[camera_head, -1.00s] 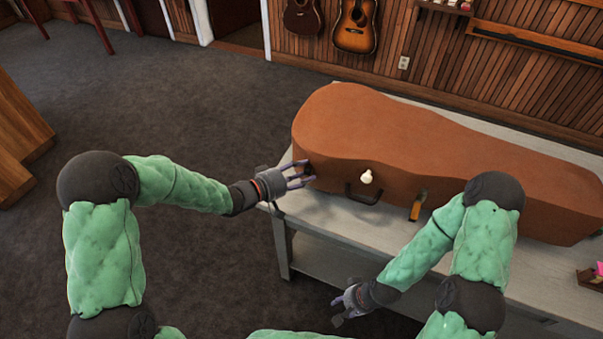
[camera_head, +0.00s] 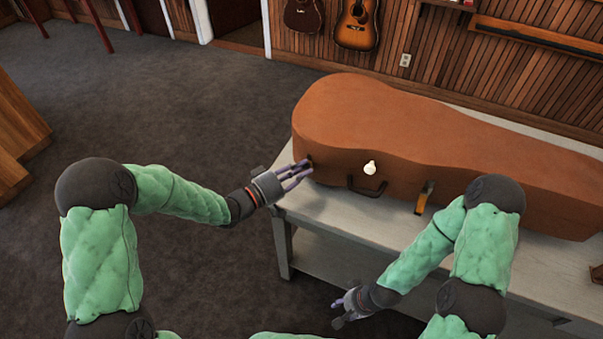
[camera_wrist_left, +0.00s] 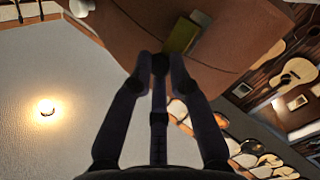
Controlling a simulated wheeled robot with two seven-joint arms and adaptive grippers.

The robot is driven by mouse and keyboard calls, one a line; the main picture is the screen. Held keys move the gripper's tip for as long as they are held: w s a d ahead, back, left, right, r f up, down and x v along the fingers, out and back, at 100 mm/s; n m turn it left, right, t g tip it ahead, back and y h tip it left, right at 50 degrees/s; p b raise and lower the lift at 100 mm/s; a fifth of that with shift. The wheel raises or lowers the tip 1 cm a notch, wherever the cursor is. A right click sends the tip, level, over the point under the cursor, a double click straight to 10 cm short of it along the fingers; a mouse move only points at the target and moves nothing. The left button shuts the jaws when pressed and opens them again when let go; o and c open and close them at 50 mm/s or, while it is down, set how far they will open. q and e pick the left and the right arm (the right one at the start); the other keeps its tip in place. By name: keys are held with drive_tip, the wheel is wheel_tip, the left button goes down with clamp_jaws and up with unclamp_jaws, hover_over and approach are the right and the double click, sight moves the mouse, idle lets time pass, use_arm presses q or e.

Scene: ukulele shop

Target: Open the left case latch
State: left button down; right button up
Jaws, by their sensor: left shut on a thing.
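A brown instrument case (camera_head: 430,150) lies closed on a grey table, its handle (camera_head: 366,190) on the near side. The left latch (camera_head: 309,160) is a small dark spot near the case's left end, mostly hidden by my fingers. In the left wrist view a brass-coloured latch plate (camera_wrist_left: 181,36) shows on the case just past the fingertips. My left gripper (camera_head: 306,170) is shut on the left latch, its fingers drawn together at the tips (camera_wrist_left: 160,65). Another latch (camera_head: 424,197), orange-yellow, stands out right of the handle. My right gripper (camera_head: 341,304) hangs low, apart from the case; its opening is unclear.
The grey table (camera_head: 320,207) has bare top along its near edge and a lower shelf. A white bulb-shaped thing (camera_head: 370,167) shows in front of the case. Guitars (camera_head: 357,24) hang on the back wall.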

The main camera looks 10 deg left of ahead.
use_arm(q)
drive_tip(key=f+h+b, duration=0.1)
drive_tip(key=b, duration=0.1)
drive_tip(key=m+t+b, duration=0.1)
drive_tip(key=b, duration=0.1)
drive_tip(key=shift+s+a+f+h, duration=0.2)
drive_tip(key=shift+s+f+h, duration=0.1)
drive_tip(key=shift+f+h, duration=0.1)
drive_tip(key=shift+s+m+t+h+b, duration=0.2)
drive_tip(key=shift+m+t+h+b, duration=0.2)
drive_tip(key=shift+m+h+b, duration=0.45)
drive_tip(key=shift+y, duration=0.25)
drive_tip(key=c, duration=1.2)
unclamp_jaws()
drive_tip(key=shift+a, duration=0.1)
drive_tip(key=shift+o, duration=0.2)
drive_tip(key=v, duration=1.2)
